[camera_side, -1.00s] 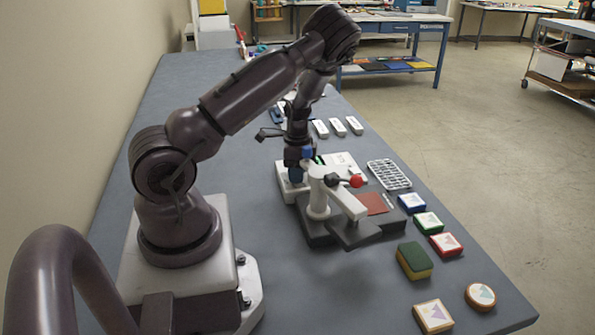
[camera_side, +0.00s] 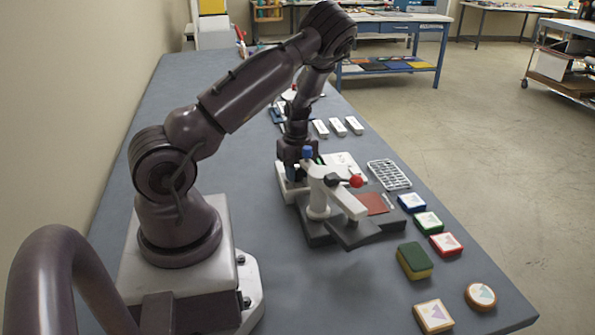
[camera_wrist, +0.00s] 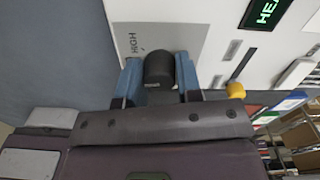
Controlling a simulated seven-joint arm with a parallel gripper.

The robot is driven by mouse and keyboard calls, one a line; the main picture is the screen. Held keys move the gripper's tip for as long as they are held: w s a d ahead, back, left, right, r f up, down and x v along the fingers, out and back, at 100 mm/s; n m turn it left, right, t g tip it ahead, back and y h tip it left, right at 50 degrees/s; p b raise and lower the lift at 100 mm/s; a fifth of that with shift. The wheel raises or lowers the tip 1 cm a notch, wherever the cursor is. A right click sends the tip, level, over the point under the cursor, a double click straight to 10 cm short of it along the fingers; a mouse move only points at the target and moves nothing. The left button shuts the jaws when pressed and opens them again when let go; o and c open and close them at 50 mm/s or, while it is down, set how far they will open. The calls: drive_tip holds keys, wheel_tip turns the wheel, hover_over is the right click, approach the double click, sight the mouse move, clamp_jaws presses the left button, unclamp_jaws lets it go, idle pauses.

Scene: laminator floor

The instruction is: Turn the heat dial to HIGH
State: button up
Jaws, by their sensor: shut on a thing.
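The heat dial (camera_wrist: 159,68) is a dark round knob on a light grey panel patch, between the two blue fingers of my gripper (camera_wrist: 158,75) in the wrist view. The fingers are shut on the dial. A "HIGH" label (camera_wrist: 134,43) with a short tick mark is printed just beyond the dial. Where the dial's own pointer is cannot be told.
A white press arm with a red ball knob (camera_side: 356,181) stands close in front of my gripper. A wire rack (camera_side: 389,174) and several coloured blocks lie to the right. A lit green display (camera_wrist: 268,12) and a yellow knob (camera_wrist: 236,90) are on the box.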

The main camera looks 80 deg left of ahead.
sight(297, 169)
drive_tip(key=m, duration=0.5)
drive_tip(key=shift+r+m, duration=0.1)
drive_tip(key=shift+m, duration=2.3)
drive_tip(key=o, duration=0.9)
drive_tip(key=shift+o, duration=0.2)
wheel_tip(297, 169, up, 13)
